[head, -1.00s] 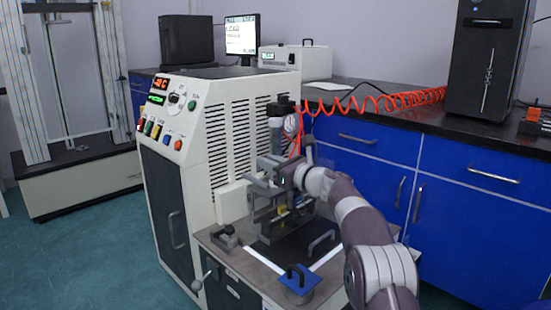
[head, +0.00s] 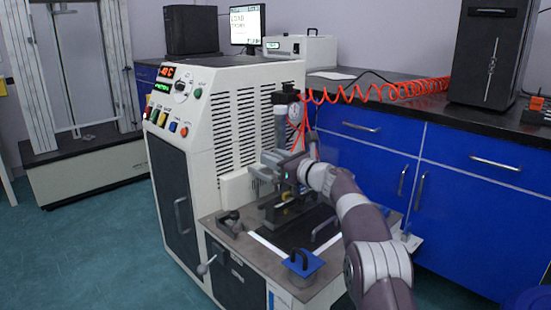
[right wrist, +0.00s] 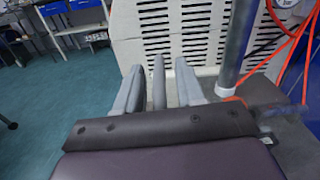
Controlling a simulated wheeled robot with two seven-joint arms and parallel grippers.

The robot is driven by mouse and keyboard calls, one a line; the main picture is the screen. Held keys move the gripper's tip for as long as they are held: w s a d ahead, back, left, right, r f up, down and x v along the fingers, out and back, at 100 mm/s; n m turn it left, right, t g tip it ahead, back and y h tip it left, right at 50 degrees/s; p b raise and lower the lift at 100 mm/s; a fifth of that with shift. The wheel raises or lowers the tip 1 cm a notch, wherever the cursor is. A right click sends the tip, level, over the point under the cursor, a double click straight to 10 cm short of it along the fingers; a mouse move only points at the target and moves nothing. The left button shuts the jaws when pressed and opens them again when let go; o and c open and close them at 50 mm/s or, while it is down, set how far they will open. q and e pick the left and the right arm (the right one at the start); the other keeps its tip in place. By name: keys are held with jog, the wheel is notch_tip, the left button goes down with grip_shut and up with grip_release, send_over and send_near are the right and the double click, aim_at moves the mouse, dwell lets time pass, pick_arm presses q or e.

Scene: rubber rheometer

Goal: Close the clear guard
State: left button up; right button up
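The rheometer's press (head: 284,207) stands on the machine's front table, partly hidden by my right arm. I cannot clearly make out the clear guard in either current view. My right gripper (head: 266,168) is in front of the vented side panel, at about the height of the press's upper part, with its fingers pointing left in the head view. In the right wrist view its fingers (right wrist: 159,90) are apart, with a slim grey upright piece (right wrist: 158,80) between them. I cannot tell whether they touch it or what it belongs to. My left gripper is out of view.
A blue block with a dark handle (head: 302,266) sits at the table's front edge (head: 240,250). Blue cabinets (head: 365,150) line the right side.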

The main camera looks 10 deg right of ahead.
jog(key=shift+s+d, duration=0.2)
jog(key=shift+s, duration=0.1)
jog(key=p+v, duration=0.2)
jog(key=v, duration=1)
